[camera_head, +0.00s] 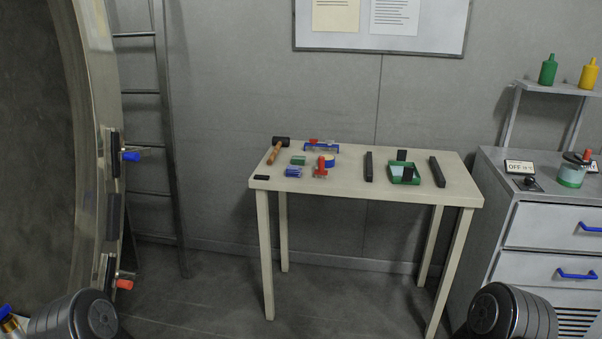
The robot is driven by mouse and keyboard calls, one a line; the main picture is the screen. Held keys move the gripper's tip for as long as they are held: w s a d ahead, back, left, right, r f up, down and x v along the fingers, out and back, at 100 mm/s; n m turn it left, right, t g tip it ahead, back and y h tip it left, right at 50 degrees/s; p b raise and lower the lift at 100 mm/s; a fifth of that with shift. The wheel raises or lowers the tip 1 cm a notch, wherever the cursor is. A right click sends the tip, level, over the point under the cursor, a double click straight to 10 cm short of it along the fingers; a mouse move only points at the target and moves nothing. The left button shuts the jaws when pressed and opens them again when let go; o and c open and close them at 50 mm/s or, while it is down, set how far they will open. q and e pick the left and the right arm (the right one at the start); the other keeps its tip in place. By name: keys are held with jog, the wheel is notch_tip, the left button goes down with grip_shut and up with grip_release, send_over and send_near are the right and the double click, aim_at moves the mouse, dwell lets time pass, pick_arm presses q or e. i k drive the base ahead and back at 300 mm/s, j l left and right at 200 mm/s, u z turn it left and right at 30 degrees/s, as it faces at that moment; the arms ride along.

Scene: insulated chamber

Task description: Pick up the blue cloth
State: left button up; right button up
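A wooden table (340,192) stands against the grey wall in the middle of the view. A small blue item (293,171) lies on its left half, near the front edge; it may be the blue cloth, but it is too small to be sure. A small green block (298,160) lies just behind it. A red tool-like item (320,168) lies close to its right.
The table also holds a hammer (277,151), a blue-and-red item (321,147), dark bars (437,172) and a green tray (391,176). A grey drawer cabinet (545,225) stands at right. A round door frame (95,130) and ladder (165,140) are at left. Floor before the table is clear.

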aim_at(291, 171)
jog(key=u, duration=2.35)
jog(key=z, duration=2.35)
jog(key=u, duration=0.55)
jog(key=i+l+u, duration=0.85)
jog(key=l, duration=0.2)
